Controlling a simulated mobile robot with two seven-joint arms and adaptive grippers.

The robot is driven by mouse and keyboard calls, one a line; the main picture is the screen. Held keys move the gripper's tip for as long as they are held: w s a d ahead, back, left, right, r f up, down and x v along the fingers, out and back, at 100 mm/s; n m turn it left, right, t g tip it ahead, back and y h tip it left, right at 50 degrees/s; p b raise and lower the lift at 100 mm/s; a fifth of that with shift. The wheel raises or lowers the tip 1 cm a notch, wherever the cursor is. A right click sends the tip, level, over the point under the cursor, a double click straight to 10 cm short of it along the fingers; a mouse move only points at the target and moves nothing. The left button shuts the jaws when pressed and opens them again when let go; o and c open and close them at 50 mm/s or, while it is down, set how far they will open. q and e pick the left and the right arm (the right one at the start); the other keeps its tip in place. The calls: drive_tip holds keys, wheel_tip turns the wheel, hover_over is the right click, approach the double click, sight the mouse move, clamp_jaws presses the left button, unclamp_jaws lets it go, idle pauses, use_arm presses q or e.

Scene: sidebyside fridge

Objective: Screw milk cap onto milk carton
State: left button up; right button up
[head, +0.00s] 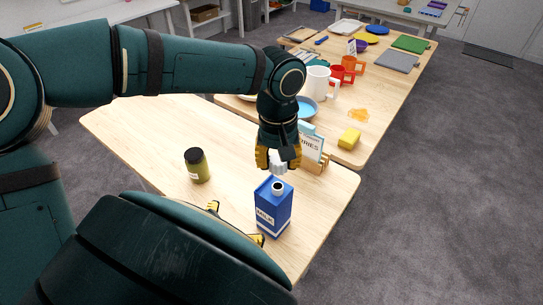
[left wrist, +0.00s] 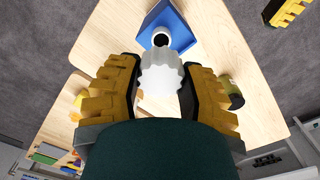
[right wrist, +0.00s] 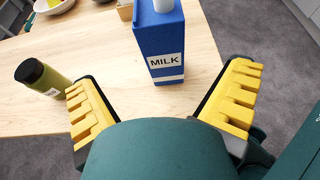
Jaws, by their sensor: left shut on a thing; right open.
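The blue milk carton (head: 273,208) stands upright on the near wooden table, its round dark spout opening (head: 278,187) uncovered on top. The carton also shows in the left wrist view (left wrist: 178,22) and the right wrist view (right wrist: 161,45). My left gripper (head: 278,162) is shut on the white ridged milk cap (left wrist: 160,72) and holds it above and just behind the spout, apart from it. My right gripper (right wrist: 165,100) is open and empty, low beside the carton with its fingers pointing at the carton's lower part; in the head view my right arm partly hides it.
A green jar with a dark lid (head: 197,165) stands left of the carton. A card stand (head: 313,150) is behind it. The tabletop between jar and carton is mostly clear.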

sight(265, 206)
drive_tip(key=shift+d, duration=0.1)
drive_tip(key=x, duration=1.2)
drive_tip(key=shift+f, duration=0.1)
drive_tip(key=c, duration=1.2)
